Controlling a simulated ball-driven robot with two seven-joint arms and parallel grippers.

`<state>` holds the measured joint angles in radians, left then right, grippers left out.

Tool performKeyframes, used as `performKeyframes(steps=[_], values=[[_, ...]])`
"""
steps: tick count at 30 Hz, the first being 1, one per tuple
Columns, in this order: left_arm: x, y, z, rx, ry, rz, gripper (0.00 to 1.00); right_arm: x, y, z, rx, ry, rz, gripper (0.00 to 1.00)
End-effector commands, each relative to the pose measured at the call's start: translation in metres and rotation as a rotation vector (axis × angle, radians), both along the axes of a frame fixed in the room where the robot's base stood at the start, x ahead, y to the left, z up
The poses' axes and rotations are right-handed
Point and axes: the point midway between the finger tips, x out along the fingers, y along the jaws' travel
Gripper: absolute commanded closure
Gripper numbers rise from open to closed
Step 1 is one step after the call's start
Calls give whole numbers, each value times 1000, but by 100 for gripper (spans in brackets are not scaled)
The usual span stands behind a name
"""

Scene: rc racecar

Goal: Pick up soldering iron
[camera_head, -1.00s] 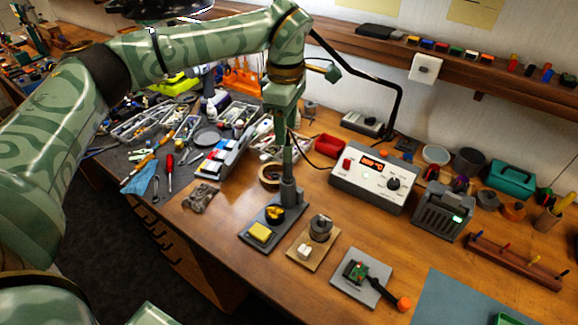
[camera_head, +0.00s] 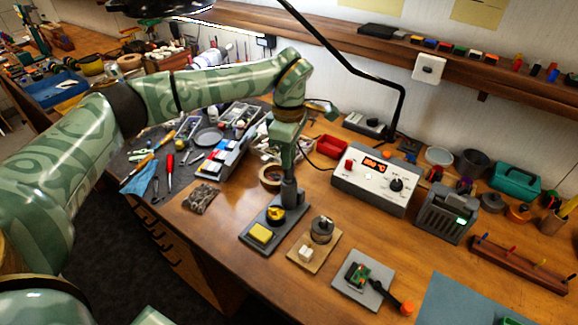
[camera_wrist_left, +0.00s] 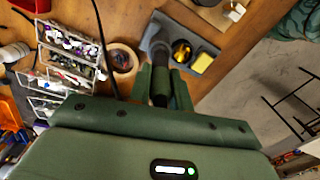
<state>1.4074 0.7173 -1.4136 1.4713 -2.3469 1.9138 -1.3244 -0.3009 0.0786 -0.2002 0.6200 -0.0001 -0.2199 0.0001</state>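The soldering iron stands in its holder (camera_head: 290,194) on a dark base (camera_head: 257,243) with a yellow sponge (camera_head: 260,233) and a brass-coloured coil (camera_head: 275,214). My left gripper (camera_head: 288,165) points down right above the holder and covers most of the iron. In the left wrist view, the left gripper (camera_wrist_left: 160,88) has a finger on each side of the dark iron handle (camera_wrist_left: 159,84). I cannot tell whether both fingers touch it. The holder (camera_wrist_left: 156,38) shows just beyond the fingertips. My right gripper is not in view.
A soldering station (camera_head: 375,182) stands behind and right. A wooden stand with a small tin (camera_head: 321,232) and a pad with a circuit board (camera_head: 358,273) lie right of the base. The front table edge is clear.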

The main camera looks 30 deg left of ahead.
Motion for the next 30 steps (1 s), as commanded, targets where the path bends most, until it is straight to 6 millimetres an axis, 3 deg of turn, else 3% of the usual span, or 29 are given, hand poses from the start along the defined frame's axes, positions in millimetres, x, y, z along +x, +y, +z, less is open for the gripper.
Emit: performKeyframes(steps=[2, 11, 17, 30], values=[[0, 0, 0, 0, 1, 0, 100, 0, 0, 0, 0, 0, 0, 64], [0, 0, 1, 0, 0, 0, 100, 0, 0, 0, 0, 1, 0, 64], [0, 0, 17, 0, -1, 1, 100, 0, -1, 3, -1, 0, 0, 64], [1, 0, 115, 1, -6, 0, 100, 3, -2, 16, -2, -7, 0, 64]])
